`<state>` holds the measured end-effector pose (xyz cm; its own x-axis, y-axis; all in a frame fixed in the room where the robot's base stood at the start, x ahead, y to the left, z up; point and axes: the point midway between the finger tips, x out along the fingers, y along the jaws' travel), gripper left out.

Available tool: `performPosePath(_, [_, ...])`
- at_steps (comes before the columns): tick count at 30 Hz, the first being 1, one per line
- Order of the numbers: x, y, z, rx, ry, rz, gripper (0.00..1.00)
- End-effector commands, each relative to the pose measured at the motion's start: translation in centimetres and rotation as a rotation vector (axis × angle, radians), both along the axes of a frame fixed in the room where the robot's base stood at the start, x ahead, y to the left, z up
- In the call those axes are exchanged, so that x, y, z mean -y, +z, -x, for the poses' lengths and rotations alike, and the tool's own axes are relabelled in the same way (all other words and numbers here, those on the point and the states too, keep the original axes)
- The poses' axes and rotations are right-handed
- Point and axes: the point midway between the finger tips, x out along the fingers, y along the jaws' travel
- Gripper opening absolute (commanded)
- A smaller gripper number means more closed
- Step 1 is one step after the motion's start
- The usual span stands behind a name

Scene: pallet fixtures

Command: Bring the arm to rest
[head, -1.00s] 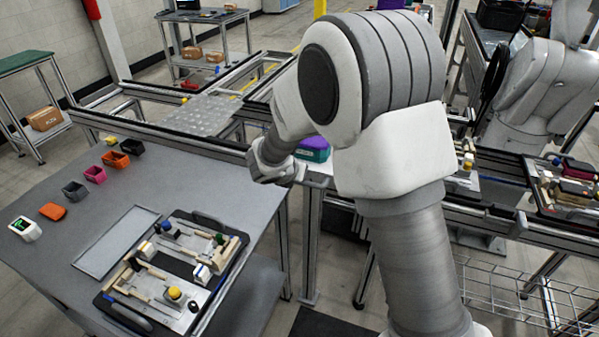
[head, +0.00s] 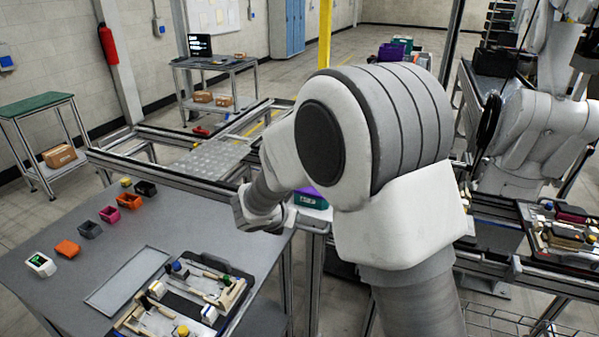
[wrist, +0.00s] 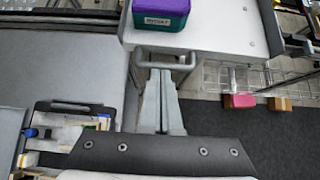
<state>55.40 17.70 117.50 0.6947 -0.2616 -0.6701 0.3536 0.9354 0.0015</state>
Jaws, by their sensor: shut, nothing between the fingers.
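My arm (head: 375,150) is folded in front of the head camera, its wrist end (head: 262,205) pointing left over the right edge of the grey table. My gripper fingers (wrist: 165,82) show in the wrist view, shut and empty. They point toward a teal box with a purple lid (wrist: 160,14), which stands on a white surface (wrist: 215,30). In the head view that box (head: 310,199) is partly hidden behind my arm. The gripper fingers themselves cannot be made out in the head view.
The grey table (head: 190,220) carries a black fixture tray (head: 245,273) with several parts, a row of small bins including a pink one (head: 109,214), and a white device (head: 41,264). Conveyor rails (head: 150,175) run behind. Another robot arm (head: 535,125) stands at right.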

Motion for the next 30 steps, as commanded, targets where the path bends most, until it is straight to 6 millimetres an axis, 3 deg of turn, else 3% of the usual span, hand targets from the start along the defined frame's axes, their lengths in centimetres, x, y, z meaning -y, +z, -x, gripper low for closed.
performPosePath(5, [2.7, 2.0, 0.8, 0.030, -0.135, -0.087, 0.00])
performPosePath(11, [9.5, 6.6, 4.5, 0.113, -0.527, -0.350, 0.00])
performPosePath(15, [13.6, 8.9, 8.4, 0.175, -0.818, -0.555, 0.00])
performPosePath(21, [17.6, 10.9, 14.8, 0.260, -1.218, -0.856, 0.00])
performPosePath(30, [19.6, 11.6, 24.3, 0.345, -1.784, -1.329, 0.00])
